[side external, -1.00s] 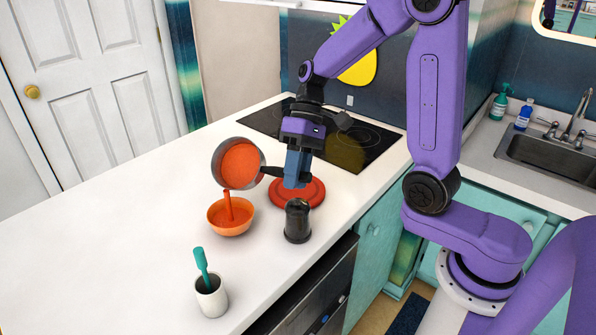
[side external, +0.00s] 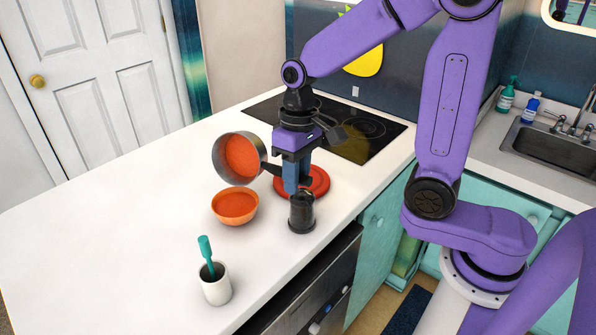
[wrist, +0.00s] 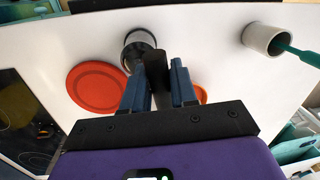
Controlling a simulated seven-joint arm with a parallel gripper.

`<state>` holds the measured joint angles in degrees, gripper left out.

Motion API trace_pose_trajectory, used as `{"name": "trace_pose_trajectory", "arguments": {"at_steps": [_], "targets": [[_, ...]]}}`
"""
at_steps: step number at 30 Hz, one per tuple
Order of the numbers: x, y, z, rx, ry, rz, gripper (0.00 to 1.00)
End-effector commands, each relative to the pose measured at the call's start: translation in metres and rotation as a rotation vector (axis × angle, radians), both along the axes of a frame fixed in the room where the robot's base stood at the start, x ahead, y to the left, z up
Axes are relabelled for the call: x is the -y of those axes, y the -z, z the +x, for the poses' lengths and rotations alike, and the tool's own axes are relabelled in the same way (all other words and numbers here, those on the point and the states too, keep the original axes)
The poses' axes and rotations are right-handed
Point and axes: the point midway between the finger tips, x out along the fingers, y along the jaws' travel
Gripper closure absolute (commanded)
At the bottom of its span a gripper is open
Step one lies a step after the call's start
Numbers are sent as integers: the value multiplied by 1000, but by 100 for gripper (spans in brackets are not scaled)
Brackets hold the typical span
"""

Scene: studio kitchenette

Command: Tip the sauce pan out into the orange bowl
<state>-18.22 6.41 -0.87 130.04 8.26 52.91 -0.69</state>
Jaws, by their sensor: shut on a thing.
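The sauce pan (side external: 223,160) is a metal pan tilted on its side, its mouth facing the camera, with orange-red sauce (side external: 243,157) still inside. It hangs just above the orange bowl (side external: 236,218), apart from it. The bowl stands upright on the counter and holds orange-red sauce; no stream shows between pan and bowl. My gripper (side external: 297,186) is shut on the pan's dark handle (side external: 271,169), right of the pan. In the wrist view the gripper (wrist: 160,88) has the dark handle between its blue fingers, and only a sliver of the orange bowl (wrist: 201,94) shows.
A dark cylindrical jar (side external: 302,213) stands close below my gripper. A red round plate or lid (side external: 318,183) lies behind it. A white cup (side external: 214,284) with a teal utensil stands front left. A black cooktop (side external: 360,135) lies behind. The counter's left side is clear.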

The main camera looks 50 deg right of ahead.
Motion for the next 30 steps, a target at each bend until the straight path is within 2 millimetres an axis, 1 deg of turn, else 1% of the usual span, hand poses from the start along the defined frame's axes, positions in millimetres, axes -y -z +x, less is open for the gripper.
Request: {"name": "trace_pose_trajectory", "arguments": {"at_steps": [30], "targets": [[-21,18,-8,119,-3,-334,100]]}}
